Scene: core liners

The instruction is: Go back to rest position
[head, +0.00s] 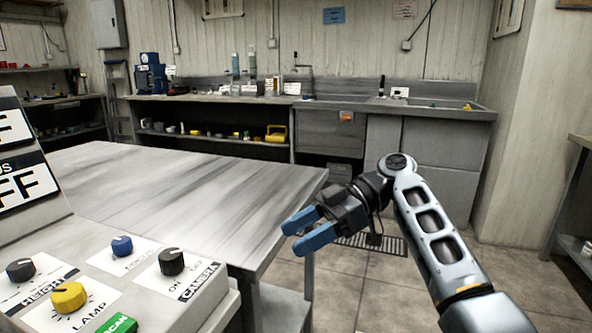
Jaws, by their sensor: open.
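My gripper (299,232) is open and empty, with two blue fingers pointing left. It hangs in the air near the right edge of the grey metal table (170,185). My arm reaches up from the lower right, bends at the top, and comes down to the gripper. Nothing is between the fingers.
A control panel with a yellow lamp knob (69,297), a black camera knob (171,261) and a blue knob (122,246) stands at the lower left. A long workbench with a sink (440,104) runs along the back wall. Floor is clear right of the table.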

